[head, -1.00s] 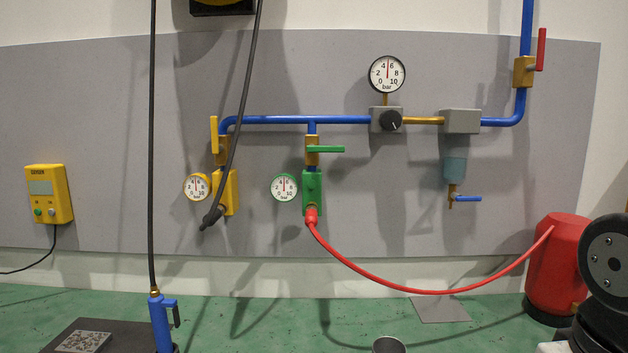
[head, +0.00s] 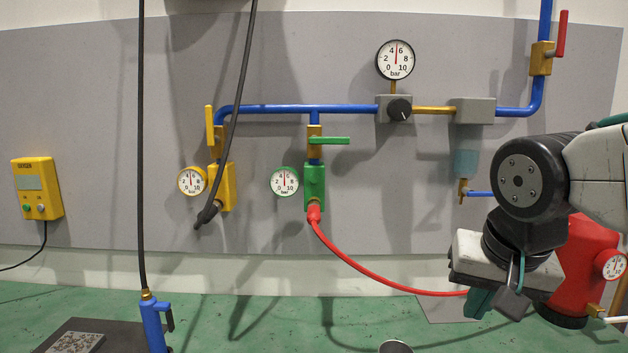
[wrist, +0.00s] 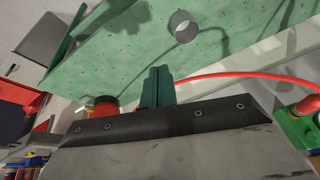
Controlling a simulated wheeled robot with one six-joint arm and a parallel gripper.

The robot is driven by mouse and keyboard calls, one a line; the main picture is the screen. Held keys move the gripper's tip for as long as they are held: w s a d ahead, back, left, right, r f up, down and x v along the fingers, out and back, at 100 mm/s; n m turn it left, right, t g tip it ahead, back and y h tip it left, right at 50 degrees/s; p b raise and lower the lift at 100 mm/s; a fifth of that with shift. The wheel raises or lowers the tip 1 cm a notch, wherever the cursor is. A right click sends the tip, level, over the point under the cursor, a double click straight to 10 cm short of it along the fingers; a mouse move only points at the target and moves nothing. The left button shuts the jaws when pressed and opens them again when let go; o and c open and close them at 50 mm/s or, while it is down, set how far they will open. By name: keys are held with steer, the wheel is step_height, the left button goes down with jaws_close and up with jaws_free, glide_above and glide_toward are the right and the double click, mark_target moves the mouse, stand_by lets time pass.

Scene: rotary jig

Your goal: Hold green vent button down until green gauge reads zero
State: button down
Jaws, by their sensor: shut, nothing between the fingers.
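The green gauge (head: 285,181) on the wall panel has its needle near upright, around 5 bar. Beside it on the right is the green block (head: 314,187), with a red hose at its lower end; it also shows at the right edge of the wrist view (wrist: 300,130). I cannot make out the vent button on it. A green lever (head: 331,140) lies horizontal above the block. My gripper (head: 492,304) is shut and empty, to the right of and lower than the block. Its closed fingers show in the wrist view (wrist: 157,86).
The red hose (head: 375,277) sags from the block towards the red tank (head: 585,262), passing behind my gripper. A yellow gauge (head: 191,181) and yellow block (head: 222,189) are to the left. A dark hose (head: 239,110) hangs there. A cup (head: 396,346) is at the bottom.

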mark_target(314, 179)
steer(key=w+a+r+m+t+y, duration=0.1)
steer(key=w+a+r+m+t, duration=0.1)
steer(key=w+a+r, duration=0.3)
steer(key=w+a+r+m+t+y, duration=0.2)
steer(key=w+a+r+m, duration=0.3)
steer(key=w+a, duration=0.7)
steer(key=a+t, duration=0.1)
steer(key=a, duration=0.3)
steer(key=shift+w+r+y, duration=0.25)
steer(key=shift+w+y, duration=0.05)
steer(key=shift+w, duration=0.1)
steer(key=shift+a, duration=0.1)
steer(key=shift+w+d, duration=0.2)
steer(key=shift+w, duration=4.2)
steer(key=shift+w, duration=0.15)
steer(key=shift+w, duration=0.3)
